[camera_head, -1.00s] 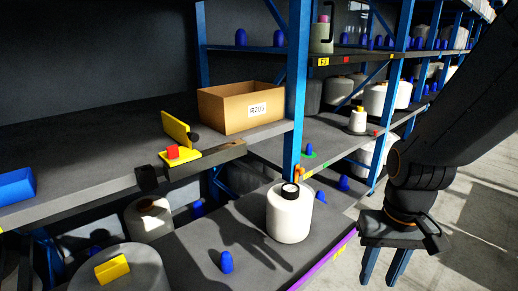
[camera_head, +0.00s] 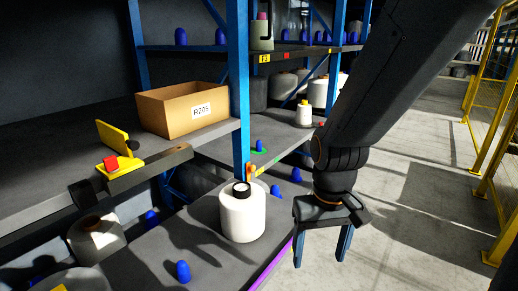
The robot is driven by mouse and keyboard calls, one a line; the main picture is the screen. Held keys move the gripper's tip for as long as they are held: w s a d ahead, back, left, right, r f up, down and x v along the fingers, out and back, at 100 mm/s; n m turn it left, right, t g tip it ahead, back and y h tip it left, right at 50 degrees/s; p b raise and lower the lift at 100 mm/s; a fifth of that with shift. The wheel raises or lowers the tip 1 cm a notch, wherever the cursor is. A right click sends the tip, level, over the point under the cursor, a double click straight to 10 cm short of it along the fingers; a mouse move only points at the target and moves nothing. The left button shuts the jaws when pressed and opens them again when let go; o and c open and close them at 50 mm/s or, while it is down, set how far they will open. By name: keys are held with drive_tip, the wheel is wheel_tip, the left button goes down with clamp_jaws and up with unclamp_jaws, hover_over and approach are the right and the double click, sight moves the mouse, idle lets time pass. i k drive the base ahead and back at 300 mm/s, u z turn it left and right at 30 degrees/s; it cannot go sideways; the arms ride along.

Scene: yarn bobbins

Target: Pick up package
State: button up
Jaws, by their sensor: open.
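A white yarn package (camera_head: 243,215) with a dark ring at its top stands upright on the lower grey shelf, in front of the blue post. An open cardboard box (camera_head: 160,118) labelled R205 sits on the upper shelf at left. Which of these the task means, I cannot tell. My gripper (camera_head: 321,258) hangs to the right of the white package, past the shelf's purple front edge, with its two blue fingers pointing down. It is open, with nothing visible between the fingers, and apart from the package.
A blue post (camera_head: 240,90) rises behind the package. Blue pegs, one of them a near peg (camera_head: 183,270), stand on the shelves. A yellow bracket (camera_head: 117,142) sits on the upper shelf. More bobbins stand behind. Bare floor (camera_head: 420,220) and a yellow fence (camera_head: 484,100) lie to the right.

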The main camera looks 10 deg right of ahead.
sight(242, 204)
drive_tip(key=z, duration=0.25)
drive_tip(key=k, duration=0.4)
drive_tip(key=u, duration=1.1)
drive_tip(key=i, duration=1)
drive_tip(key=z, duration=0.45)
